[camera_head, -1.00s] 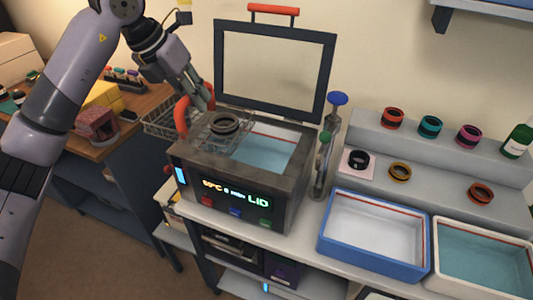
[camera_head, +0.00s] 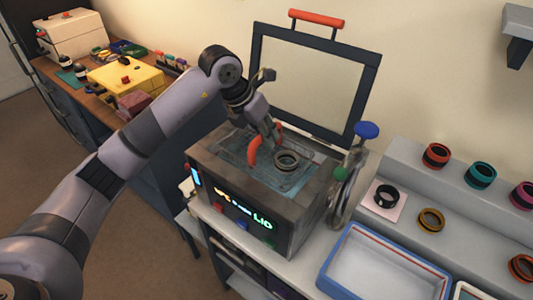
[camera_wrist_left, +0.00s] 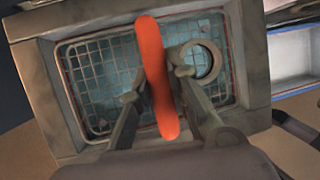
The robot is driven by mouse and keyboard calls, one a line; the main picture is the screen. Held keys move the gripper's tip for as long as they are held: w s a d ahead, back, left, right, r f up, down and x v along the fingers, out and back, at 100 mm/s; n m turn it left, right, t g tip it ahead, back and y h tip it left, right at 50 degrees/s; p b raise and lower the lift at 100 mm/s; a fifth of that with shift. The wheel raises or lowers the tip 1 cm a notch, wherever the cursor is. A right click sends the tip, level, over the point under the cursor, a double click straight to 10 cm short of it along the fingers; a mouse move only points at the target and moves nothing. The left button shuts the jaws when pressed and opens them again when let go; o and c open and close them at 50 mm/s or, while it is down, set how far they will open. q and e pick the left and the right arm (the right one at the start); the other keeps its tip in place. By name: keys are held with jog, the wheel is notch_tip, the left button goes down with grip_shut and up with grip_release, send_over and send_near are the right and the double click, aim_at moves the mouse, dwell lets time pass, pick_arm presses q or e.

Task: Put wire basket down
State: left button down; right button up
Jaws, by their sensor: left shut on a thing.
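The wire basket (camera_wrist_left: 85,72) sits down inside the open tank of the heated bath (camera_head: 215,187), in the bluish liquid. Its red handle (camera_head: 253,152) stands up out of the tank, and it also shows in the left wrist view (camera_wrist_left: 152,70). A dark ring (camera_head: 287,160) lies in the basket on the right side. My left gripper (camera_head: 275,133) is above the tank, shut on the red handle, with a finger on each side of it in the left wrist view (camera_wrist_left: 160,95). My right gripper is not in view.
The bath's lid (camera_head: 315,80) stands open behind the tank. A blue-rimmed tray (camera_head: 385,265) and a stepped shelf with several coloured rings (camera_head: 431,220) are at the right. A blue-knobbed stand (camera_head: 367,130) is close to the bath's right side.

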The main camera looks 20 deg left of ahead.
aim_at(266, 157)
pick_arm(q)
notch_tip(266, 157, down, 3)
jog(key=shift+f, duration=0.15)
notch_tip(266, 157, down, 4)
jog(key=shift+f+p, duration=0.15)
jog(key=shift+p, duration=0.5)
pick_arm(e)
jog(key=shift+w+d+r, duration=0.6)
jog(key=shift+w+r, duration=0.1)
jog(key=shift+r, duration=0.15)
pick_arm(q)
jog(key=c, duration=2)
grip_release()
jog(key=shift+f, duration=0.1)
jog(key=o, duration=0.5)
jog(key=shift+c, duration=0.2)
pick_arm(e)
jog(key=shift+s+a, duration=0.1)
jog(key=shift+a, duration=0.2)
pick_arm(q)
jog(key=b+v, duration=0.2)
jog(key=v, duration=1)
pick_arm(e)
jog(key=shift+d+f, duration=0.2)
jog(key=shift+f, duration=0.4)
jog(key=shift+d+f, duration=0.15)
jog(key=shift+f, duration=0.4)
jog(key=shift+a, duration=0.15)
